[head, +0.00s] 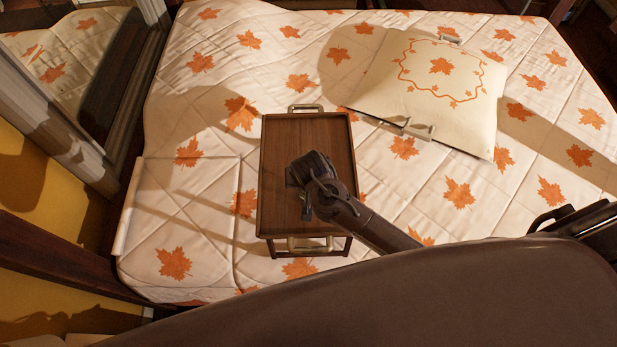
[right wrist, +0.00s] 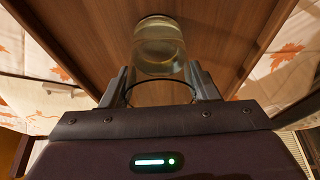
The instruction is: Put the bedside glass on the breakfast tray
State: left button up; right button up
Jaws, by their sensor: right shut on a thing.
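The breakfast tray (head: 283,150) is a dark wooden bed tray with short legs and pale handles, standing on the bed. My right gripper (right wrist: 160,82) is over the tray, pointing down. In the right wrist view, it is shut on the clear glass (right wrist: 159,48), with one finger on each side near the rim. The glass holds a pale yellowish liquid, and tray wood (right wrist: 95,35) fills the view behind it. I cannot tell whether its base touches the tray. In the head view my wrist hides the glass. My left gripper is out of view.
A bed with a maple-leaf quilt (head: 180,215) surrounds the tray. The tray's upper part is bare in the head view. A mirror-like panel (head: 60,60) stands at the left.

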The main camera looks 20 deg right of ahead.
jog(key=shift+f, duration=0.15)
jog(key=o, duration=1.1)
jog(key=b+v, duration=0.2)
jog(key=v, duration=1)
jog(key=shift+s+b, duration=0.1)
jog(key=shift+b, duration=0.25)
